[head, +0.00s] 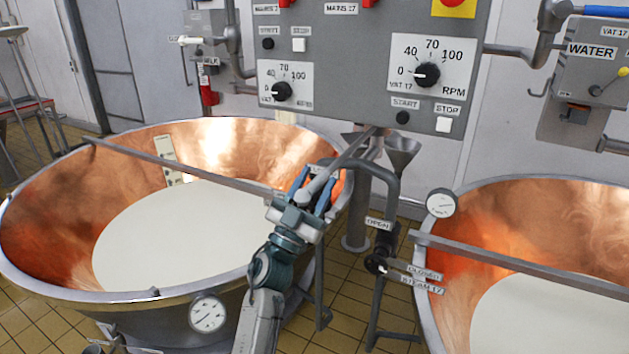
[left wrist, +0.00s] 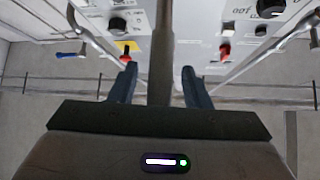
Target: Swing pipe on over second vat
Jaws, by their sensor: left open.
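The grey pipe (head: 347,155) slants down from below the control panel to my left gripper (head: 312,190), over the right edge of the left copper vat (head: 60,185). My left gripper is open, with its two blue fingers on either side of the pipe. In the left wrist view the pipe (left wrist: 161,50) runs between the fingers (left wrist: 160,85), with a gap on both sides. The right copper vat (head: 560,205) stands at the right, partly out of frame. Both vats hold white liquid. My right gripper is not in view.
A bar (head: 200,170) crosses the left vat, and another bar (head: 510,262) crosses the right one. A bent steam pipe with a valve (head: 377,262) stands between the vats. The control panel (head: 340,60) is behind. Tiled floor shows between the vats.

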